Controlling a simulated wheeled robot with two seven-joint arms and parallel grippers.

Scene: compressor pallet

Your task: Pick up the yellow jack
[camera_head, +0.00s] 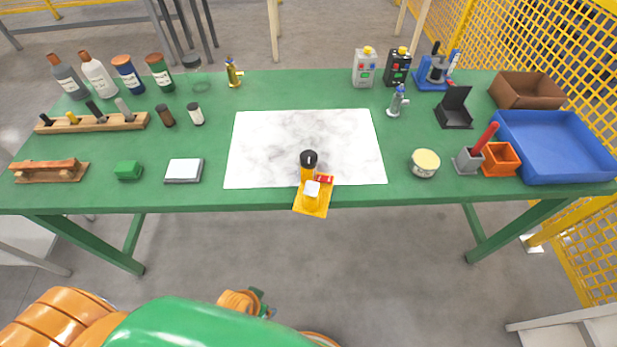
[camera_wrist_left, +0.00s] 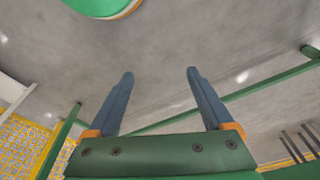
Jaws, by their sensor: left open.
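A yellow device with a black round knob, a white top piece and a red part (camera_head: 313,198) stands at the front middle of the green table (camera_head: 220,200), its yellow base reaching the front edge. It looks like the yellow jack. A smaller yellow fitting (camera_head: 234,73) stands at the back edge, so I cannot be certain which is meant. My left gripper (camera_wrist_left: 160,75) is open and empty in the left wrist view, with bare floor between its fingers. It is away from both yellow things. My right gripper is not in view.
A white marble sheet (camera_head: 260,140) lies mid-table behind the yellow device. A round tin (camera_head: 425,163) is to its right and a white-topped block (camera_head: 184,171) to its left. A blue tray (camera_head: 560,178) is at the right end. Bottles (camera_head: 98,78) and a wooden rack (camera_head: 95,122) are left.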

